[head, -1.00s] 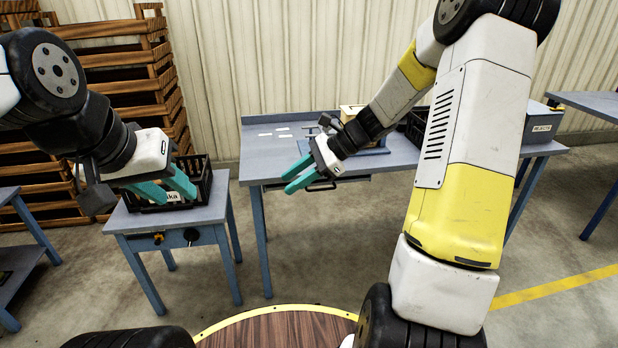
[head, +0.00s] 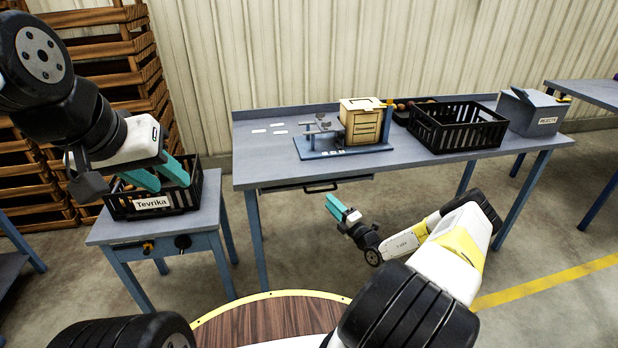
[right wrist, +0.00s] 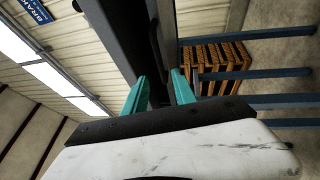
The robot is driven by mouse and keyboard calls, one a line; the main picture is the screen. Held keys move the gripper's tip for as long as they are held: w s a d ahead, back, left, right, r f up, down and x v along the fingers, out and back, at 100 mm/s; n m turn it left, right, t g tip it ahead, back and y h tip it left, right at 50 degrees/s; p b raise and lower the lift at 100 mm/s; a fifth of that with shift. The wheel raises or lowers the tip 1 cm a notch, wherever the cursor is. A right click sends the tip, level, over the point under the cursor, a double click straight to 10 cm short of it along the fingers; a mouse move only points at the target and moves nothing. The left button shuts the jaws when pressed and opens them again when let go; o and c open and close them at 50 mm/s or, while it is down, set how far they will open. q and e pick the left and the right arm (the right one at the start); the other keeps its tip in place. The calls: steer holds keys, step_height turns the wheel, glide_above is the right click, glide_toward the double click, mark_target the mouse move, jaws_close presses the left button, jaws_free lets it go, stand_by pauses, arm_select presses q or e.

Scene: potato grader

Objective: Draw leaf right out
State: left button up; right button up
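The leaf (head: 290,187) is a thin grey panel under the front edge of the blue-grey worktable, with a dark bar handle (head: 320,188) on its front. It looks flush with the table edge. My right gripper (head: 334,203) is low, just below and in front of the handle, pointing up and left. In the right wrist view its teal fingers (right wrist: 158,90) stand apart, with a dark bar beyond them; I see nothing clasped. Whether they touch the handle I cannot tell. My left gripper (head: 162,176) is open over the black crate labelled Tevrika (head: 190,202).
On the worktable (head: 260,165) stand a fixture with a wooden box (head: 361,119), a black crate (head: 458,140) and a grey rejects bin (head: 533,120). The Tevrika crate stands on a small side table (head: 215,215). Floor in front of the worktable is open.

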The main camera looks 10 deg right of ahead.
mark_target(320, 191)
steer(key=x, duration=0.7)
steer(key=shift+w+a, duration=0.1)
steer(key=shift+w, duration=0.25)
jaws_close()
steer(key=shift+f, duration=0.1)
stand_by(1.0)
